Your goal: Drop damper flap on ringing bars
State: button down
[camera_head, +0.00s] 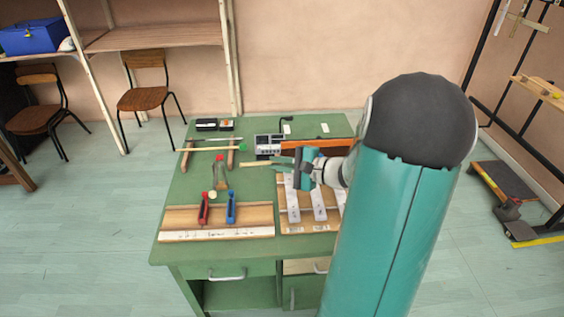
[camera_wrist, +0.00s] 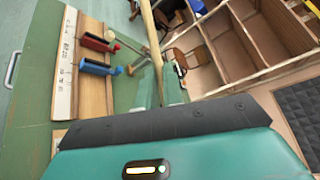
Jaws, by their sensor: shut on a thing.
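The bars (camera_head: 319,205) are pale metal strips lying on a wooden frame at the desk's right; my arm hides their right part. A long orange-brown board (camera_head: 318,146), which looks like the damper flap, stands raised behind the bars, partly hidden by my arm. My gripper (camera_head: 278,165) is above the far end of the bars, in front of the flap, pointing left. It is shut on a pale wooden stick (camera_head: 254,164), which also shows in the wrist view (camera_wrist: 151,35). I cannot tell whether the stick or gripper touches the flap.
On the green desk (camera_head: 180,255), a wooden board (camera_head: 250,217) carries red (camera_head: 204,209) and blue (camera_head: 231,208) handled pieces. Chairs and shelving stand beyond.

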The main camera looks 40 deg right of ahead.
jog(key=shift+s+r, duration=0.1)
jog(key=shift+s, duration=0.15)
jog(key=shift+a+r, duration=0.1)
jog(key=shift+a, duration=0.1)
jog(key=shift+f, duration=2.55)
